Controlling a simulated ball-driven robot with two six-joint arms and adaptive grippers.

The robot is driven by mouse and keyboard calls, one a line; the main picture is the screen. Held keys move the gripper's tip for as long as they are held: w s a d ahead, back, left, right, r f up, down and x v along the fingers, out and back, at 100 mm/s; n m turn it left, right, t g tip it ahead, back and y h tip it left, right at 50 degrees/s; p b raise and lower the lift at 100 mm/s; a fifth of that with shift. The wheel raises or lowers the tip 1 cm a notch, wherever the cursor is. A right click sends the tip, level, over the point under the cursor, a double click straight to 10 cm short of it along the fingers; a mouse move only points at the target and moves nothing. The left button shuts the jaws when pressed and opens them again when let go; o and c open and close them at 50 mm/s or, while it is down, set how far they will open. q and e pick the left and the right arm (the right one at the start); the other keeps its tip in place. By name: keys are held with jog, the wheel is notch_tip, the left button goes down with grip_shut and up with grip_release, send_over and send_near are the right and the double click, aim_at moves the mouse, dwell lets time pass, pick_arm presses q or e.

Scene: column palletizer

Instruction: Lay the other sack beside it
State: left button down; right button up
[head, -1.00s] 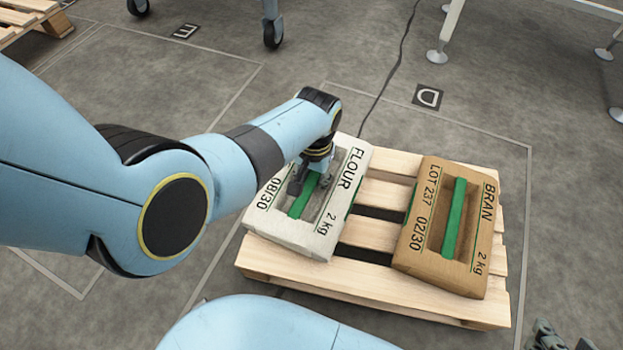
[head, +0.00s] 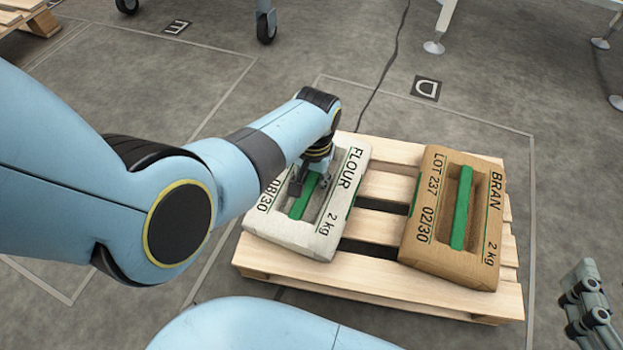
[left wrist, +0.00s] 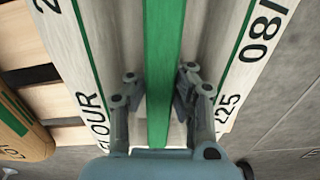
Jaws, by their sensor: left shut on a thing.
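My left gripper (head: 306,178) is shut on the green carrying strip of the white FLOUR sack (head: 333,215). In the left wrist view its fingers (left wrist: 158,92) sit on both sides of the strip. The FLOUR sack is at the left end of the wooden pallet (head: 370,270); I cannot tell whether it rests on the slats or hangs just above them. The brown BRAN sack (head: 427,225) lies flat on the right part of the pallet, with a gap of bare slats between the sacks. My right gripper (head: 588,310) shows at the lower right edge, its fingers unclear.
A floor sign D (head: 426,88) and a floor sign E (head: 177,27) mark outlined bays. Another pallet (head: 30,22) is at the top left. Table legs and castors stand along the back. The floor around the near pallet is mostly clear.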

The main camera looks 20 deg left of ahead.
pick_arm(q)
jog(key=shift+w+r, duration=0.1)
jog(key=shift+w, duration=0.1)
pick_arm(e)
jog(key=shift+w+r, duration=0.15)
jog(key=shift+r, duration=0.15)
pick_arm(q)
jog(key=c, duration=1.8)
grip_release()
jog(key=shift+s, duration=0.15)
jog(key=o, duration=0.6)
jog(key=shift+c, duration=0.2)
